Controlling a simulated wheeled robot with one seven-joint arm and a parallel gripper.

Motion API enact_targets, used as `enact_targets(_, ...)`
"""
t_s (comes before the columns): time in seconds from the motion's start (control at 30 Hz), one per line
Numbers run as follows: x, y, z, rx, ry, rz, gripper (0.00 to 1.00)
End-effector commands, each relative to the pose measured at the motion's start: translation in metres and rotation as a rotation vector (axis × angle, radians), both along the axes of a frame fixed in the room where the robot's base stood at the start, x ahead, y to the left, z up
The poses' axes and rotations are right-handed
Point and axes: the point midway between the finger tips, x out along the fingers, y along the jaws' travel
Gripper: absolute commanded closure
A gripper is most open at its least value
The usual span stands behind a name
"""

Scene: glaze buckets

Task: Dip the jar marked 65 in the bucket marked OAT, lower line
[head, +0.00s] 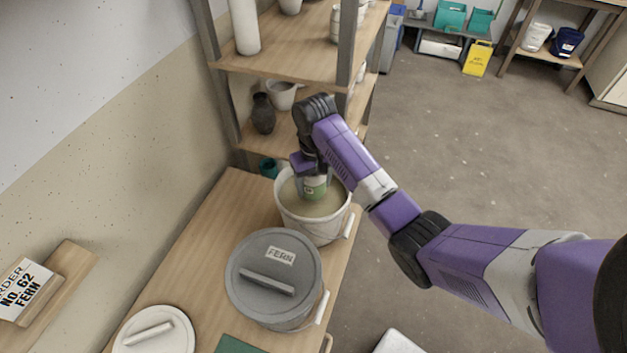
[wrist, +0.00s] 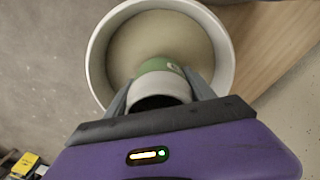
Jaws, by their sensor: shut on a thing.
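My gripper (wrist: 160,98) is shut on a jar (wrist: 158,88) in the wrist view. The jar has a pale rim and a green band with a white mark that I cannot read. In the head view the jar (head: 314,187) hangs below my gripper (head: 312,174), over or in the mouth of an open white bucket (head: 318,228). The bucket holds pale beige glaze (wrist: 140,42). I cannot tell whether the jar's lower end touches the glaze. No name is readable on this bucket, and the number 65 is not readable on the jar.
A lidded grey bucket marked FERN (head: 258,304) stands in front of the open bucket on the wooden table (head: 205,240). A white lid (head: 155,331) lies at the front left. A shelf (head: 285,60) with pots rises behind. An order card (head: 22,288) reads NO. 62 FERN.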

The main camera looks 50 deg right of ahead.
Motion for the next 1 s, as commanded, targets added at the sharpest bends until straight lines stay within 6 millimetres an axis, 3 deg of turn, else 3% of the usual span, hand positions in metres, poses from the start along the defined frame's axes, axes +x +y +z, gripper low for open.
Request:
enact_targets(0.47, 0.000, 0.000, -0.008, 0.000, -0.001, 0.000, 0.95)
enact_targets(1.0, 0.000, -0.001, -0.041, -0.001, -0.002, 0.000, 0.95)
